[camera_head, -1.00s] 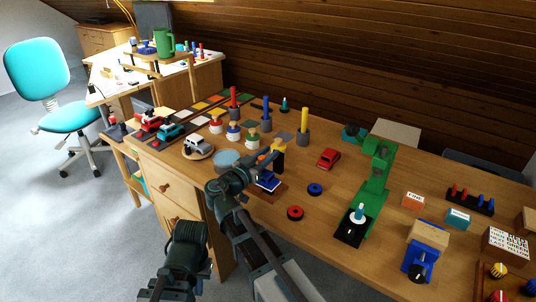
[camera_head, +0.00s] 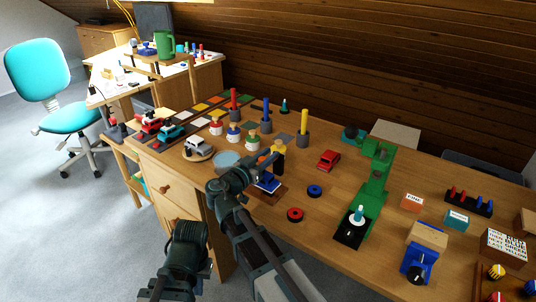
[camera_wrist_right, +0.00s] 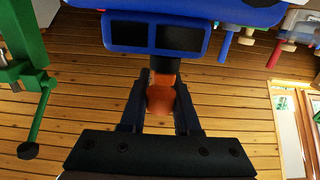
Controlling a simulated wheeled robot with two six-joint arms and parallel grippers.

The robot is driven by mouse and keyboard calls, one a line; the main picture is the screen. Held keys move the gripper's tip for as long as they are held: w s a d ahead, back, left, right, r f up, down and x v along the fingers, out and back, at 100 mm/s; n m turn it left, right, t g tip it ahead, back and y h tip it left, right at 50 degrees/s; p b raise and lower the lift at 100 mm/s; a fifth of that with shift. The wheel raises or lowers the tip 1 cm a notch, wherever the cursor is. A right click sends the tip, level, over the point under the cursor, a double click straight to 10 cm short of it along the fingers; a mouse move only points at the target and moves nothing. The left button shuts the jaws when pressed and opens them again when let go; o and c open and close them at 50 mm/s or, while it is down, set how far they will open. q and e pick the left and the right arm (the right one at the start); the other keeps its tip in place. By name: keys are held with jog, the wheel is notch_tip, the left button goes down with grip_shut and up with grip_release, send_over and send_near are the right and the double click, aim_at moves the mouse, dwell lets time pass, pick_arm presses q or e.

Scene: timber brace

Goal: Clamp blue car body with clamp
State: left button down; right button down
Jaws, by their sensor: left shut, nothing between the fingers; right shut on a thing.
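The blue car body (camera_head: 267,183) sits on a brown block near the desk's front edge, partly behind my right arm. In the right wrist view the blue body (camera_wrist_right: 158,35) with two dark windows fills the top centre. My right gripper (camera_wrist_right: 161,98) is shut on the clamp's orange handle (camera_wrist_right: 163,82). A dark shaft runs from the handle up to the car; I cannot tell whether it presses on it. In the head view the dark clamp (camera_head: 279,158) with its yellow top stands just behind the car. My left gripper (camera_head: 187,234) is folded low beside the desk, its fingertips hard to see.
A red car (camera_head: 328,159) and red (camera_head: 295,214) and blue (camera_head: 315,190) rings lie to the right. A white car (camera_head: 198,145) and coloured pegs are to the left. Bare desk lies between the rings and press.

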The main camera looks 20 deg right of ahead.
jog(key=shift+w+d+r+g+y+p, duration=0.25)
jog(key=shift+r+g+y+p, duration=0.25)
jog(key=shift+p, duration=1.15)
jog(key=shift+w+d+r+g+y+p, duration=0.1)
jog(key=shift+d+r+g+y+p, duration=0.4)
jog(key=shift+p, duration=1.2)
jog(key=shift+w+r+g+y+p, duration=0.3)
jog(key=shift+y+p, duration=0.4)
jog(key=shift+p, duration=0.95)
jog(key=shift+d+p, duration=0.1)
jog(key=shift+p, duration=0.3)
jog(key=shift+f, duration=0.1)
jog(key=c, duration=0.6)
grip_release()
jog(key=shift+s, duration=0.1)
